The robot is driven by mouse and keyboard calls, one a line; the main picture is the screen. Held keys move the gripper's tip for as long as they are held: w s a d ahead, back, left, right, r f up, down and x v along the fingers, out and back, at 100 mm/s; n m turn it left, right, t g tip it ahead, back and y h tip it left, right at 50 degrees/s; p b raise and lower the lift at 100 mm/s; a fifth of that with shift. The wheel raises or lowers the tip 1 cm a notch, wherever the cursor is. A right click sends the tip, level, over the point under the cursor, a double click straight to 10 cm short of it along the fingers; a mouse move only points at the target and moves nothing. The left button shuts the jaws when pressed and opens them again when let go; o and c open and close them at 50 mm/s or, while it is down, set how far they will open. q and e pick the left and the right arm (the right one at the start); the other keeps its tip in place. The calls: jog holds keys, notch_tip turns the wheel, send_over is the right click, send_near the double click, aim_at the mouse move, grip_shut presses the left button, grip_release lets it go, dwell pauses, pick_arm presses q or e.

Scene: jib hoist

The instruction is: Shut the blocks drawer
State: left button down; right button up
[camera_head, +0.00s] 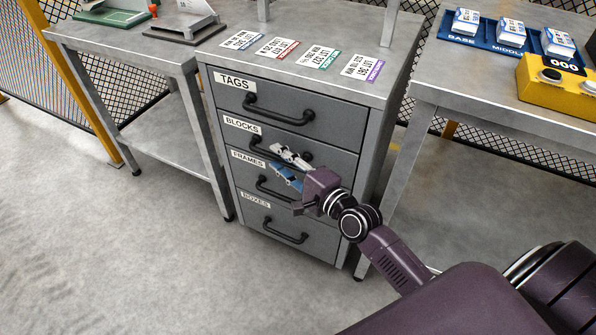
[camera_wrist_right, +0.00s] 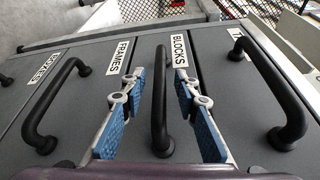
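The blocks drawer (camera_head: 339,163) is the second from the top in the grey cabinet, under the tags drawer. Its front looks about level with its neighbours; I see no clear gap. Its black bar handle (camera_head: 257,142) is partly hidden by my right gripper (camera_head: 281,166) in the head view. In the right wrist view the right gripper (camera_wrist_right: 160,76) is open, with one blue-padded finger on each side of the blocks handle (camera_wrist_right: 159,105). The fingers look apart from the bar. The BLOCKS label (camera_wrist_right: 179,50) shows beyond the fingertips. My left gripper is not in view.
The tags drawer (camera_head: 310,108) is above; the frames drawer (camera_head: 245,180) and boxes drawer (camera_head: 262,235) are below, with similar handles. Lot cards (camera_head: 281,47) lie on the cabinet top. Tables flank the cabinet; the right one (camera_head: 470,95) bears a blue tray and yellow box. Floor in front is clear.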

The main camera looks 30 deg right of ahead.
jog(key=v, duration=0.9)
jog(key=shift+s+r, duration=0.15)
jog(key=shift+s, duration=0.2)
jog(key=shift+d, duration=0.1)
